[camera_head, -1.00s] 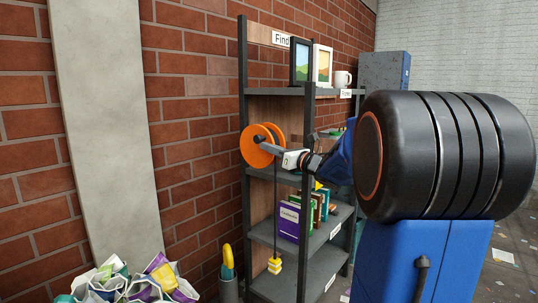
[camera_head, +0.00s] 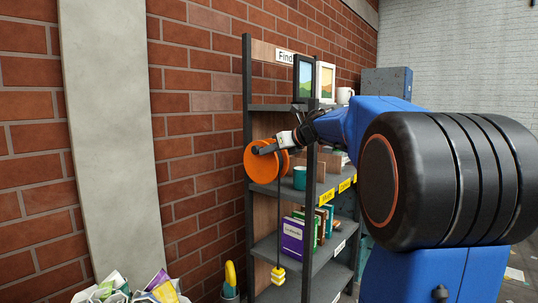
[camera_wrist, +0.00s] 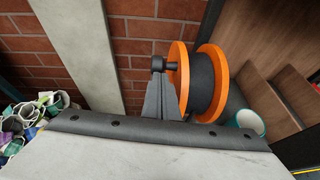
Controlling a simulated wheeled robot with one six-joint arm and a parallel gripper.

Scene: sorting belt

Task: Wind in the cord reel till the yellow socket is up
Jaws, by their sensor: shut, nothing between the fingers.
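The orange cord reel (camera_head: 255,168) is mounted at the left side of the rack; its dark drum (camera_wrist: 203,82) shows in the wrist view between two orange flanges. A black crank knob (camera_wrist: 158,64) sticks out from the near flange. My gripper (camera_head: 262,149) is shut and empty, its fingertips (camera_wrist: 160,84) at the knob and in front of the flange; I cannot tell if they touch. A dark cord hangs from the reel to the yellow socket (camera_head: 278,275), which is low down by the bottom shelf, well below the reel.
The dark rack (camera_head: 249,100) holds picture frames (camera_head: 304,78), a white mug (camera_head: 344,95), a teal cup (camera_head: 300,178) and books (camera_head: 293,236). A brick wall stands behind. Crumpled waste (camera_head: 150,290) and a bin with a yellow-handled item (camera_head: 230,273) are at lower left.

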